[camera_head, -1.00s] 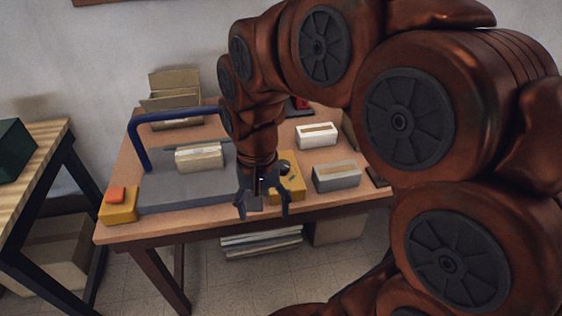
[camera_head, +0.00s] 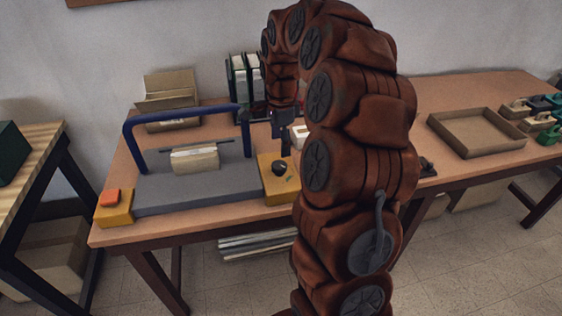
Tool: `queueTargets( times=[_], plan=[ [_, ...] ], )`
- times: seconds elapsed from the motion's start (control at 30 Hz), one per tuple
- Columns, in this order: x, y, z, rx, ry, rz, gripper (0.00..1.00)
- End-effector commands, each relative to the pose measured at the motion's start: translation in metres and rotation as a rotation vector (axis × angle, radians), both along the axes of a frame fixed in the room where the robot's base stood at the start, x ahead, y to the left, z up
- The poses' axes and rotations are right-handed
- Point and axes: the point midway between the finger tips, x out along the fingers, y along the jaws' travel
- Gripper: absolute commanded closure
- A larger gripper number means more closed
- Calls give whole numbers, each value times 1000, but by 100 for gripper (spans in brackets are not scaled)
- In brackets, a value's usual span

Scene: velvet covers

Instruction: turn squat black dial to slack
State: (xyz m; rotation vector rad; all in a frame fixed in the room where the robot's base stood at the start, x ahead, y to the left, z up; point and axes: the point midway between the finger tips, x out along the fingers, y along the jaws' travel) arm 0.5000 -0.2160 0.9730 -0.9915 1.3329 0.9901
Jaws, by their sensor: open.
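The squat black dial (camera_head: 279,168) sits on top of a yellow box (camera_head: 270,193) at the right end of the grey machine bed. A small greenish mark shows on the yellow top near the dial. My gripper (camera_head: 286,150) is above and just behind the dial, pointing down, and looks apart from it. It is open, with nothing seen between its fingers. My arm hides the right part of the yellow box. Which way the dial points is too small to tell.
A blue frame (camera_head: 185,114) arches over the grey bed (camera_head: 205,190), which bears a beige block (camera_head: 195,158). An orange button (camera_head: 110,197) is at the front left. A white box (camera_head: 298,137) is partly behind my arm.

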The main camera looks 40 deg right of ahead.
Motion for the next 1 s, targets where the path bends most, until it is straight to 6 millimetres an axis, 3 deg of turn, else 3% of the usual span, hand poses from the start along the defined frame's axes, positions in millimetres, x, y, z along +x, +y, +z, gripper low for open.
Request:
queueTargets(
  times=[0.27, 0.6, 0.9, 1.0],
  plan=[
    [-1, 1, -25, 1, 4, 4, 26],
    [-2, 1, -70, 2, 6, 3, 26],
    [0, 1, -75, 0, 0, 3, 26],
    [-1, 1, -75, 0, 0, 3, 34]
  ],
)
